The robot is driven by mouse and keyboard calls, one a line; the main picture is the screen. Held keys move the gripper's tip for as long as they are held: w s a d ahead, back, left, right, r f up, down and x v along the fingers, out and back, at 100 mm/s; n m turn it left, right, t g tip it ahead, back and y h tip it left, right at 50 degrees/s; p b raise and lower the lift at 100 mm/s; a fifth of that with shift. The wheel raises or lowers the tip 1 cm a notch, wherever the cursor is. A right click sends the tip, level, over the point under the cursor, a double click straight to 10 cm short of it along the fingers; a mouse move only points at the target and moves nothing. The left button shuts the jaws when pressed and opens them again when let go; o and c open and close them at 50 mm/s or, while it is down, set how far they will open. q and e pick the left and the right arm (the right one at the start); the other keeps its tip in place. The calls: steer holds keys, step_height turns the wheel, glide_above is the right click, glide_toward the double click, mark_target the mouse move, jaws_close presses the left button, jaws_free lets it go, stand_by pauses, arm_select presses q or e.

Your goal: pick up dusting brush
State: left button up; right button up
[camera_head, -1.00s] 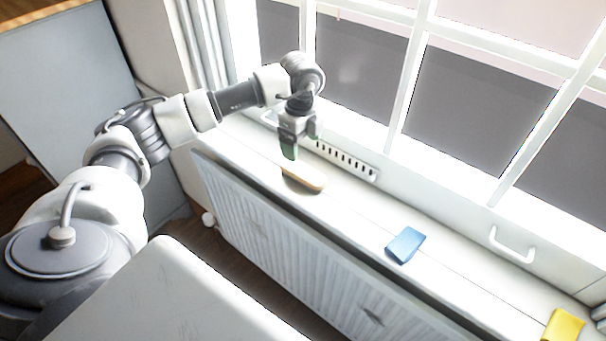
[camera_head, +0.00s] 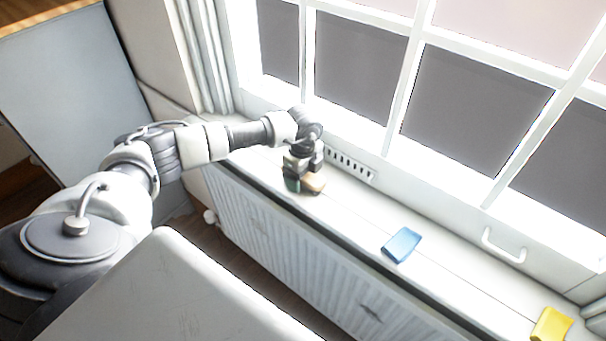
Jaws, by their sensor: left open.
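The dusting brush (camera_head: 315,184) lies on the white window sill, with a tan wooden top. Its left part is hidden behind my left gripper (camera_head: 303,184). The gripper is open and low over the brush, pointing down, with its fingers at the brush. I cannot tell whether the fingers touch it. My right gripper is out of view.
A blue cloth or sponge (camera_head: 402,245) and a yellow one (camera_head: 551,325) lie further right on the sill (camera_head: 350,215). A slotted vent (camera_head: 350,164) and a white handle (camera_head: 503,246) are at the window side. A ribbed radiator (camera_head: 290,255) stands below the sill.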

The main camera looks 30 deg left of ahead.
arm_select(q)
steer(key=c, duration=1)
step_height(320, 180, up, 10)
steer(key=shift+r+b, duration=0.1)
steer(key=shift+b, duration=0.95)
steer(key=shift+c, duration=0.2)
